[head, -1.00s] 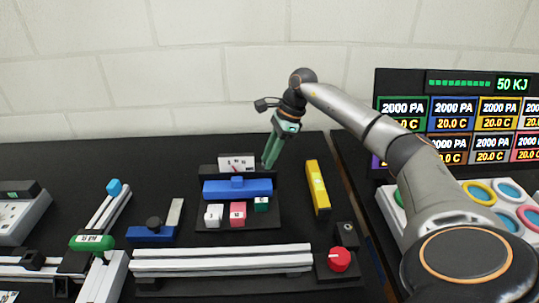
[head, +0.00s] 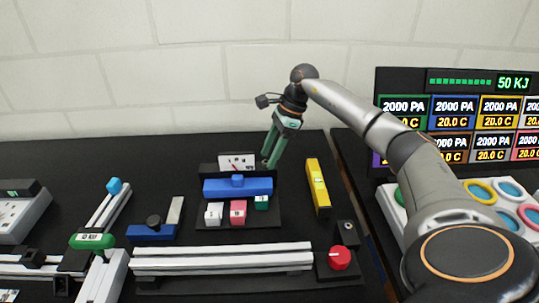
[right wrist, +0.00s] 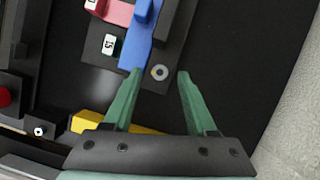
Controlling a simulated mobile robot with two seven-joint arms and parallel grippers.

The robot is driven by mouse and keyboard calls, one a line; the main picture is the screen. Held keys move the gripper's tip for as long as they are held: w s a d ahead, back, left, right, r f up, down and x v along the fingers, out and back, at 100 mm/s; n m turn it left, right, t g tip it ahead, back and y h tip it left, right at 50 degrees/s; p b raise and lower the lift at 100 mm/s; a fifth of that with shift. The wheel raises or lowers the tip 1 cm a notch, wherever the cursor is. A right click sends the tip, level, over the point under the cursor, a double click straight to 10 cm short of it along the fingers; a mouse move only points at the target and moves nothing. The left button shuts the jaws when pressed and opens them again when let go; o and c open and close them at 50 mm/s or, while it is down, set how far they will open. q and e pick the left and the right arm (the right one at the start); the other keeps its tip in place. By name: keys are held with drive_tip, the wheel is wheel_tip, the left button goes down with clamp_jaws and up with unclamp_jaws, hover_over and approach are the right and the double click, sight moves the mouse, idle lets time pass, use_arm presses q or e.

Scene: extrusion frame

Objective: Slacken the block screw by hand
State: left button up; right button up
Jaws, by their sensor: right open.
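My right gripper (head: 269,163) is open and empty, pointing down behind the right end of the blue bar (head: 238,188) on the black stand (head: 238,217). In the right wrist view the fingertips of my right gripper (right wrist: 157,72) are apart. A round grey screw head with a dark centre (right wrist: 160,72) shows between them, beside the end of the blue bar (right wrist: 138,48). I cannot tell how far below the tips it lies. It does not show clearly in the head view. A blue block with a black knob (head: 153,222) lies left of the stand. My left gripper is not in view.
A yellow level (head: 318,187) lies right of the stand. White, pink and green numbered blocks (head: 238,212) sit at its front. A pale extrusion (head: 222,260) and a red knob (head: 340,259) are nearer. A display (head: 458,115) stands at the right.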

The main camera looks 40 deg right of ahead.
drive_tip(key=v, duration=1.1)
drive_tip(key=shift+r, duration=0.35)
drive_tip(key=shift+s+d, duration=0.1)
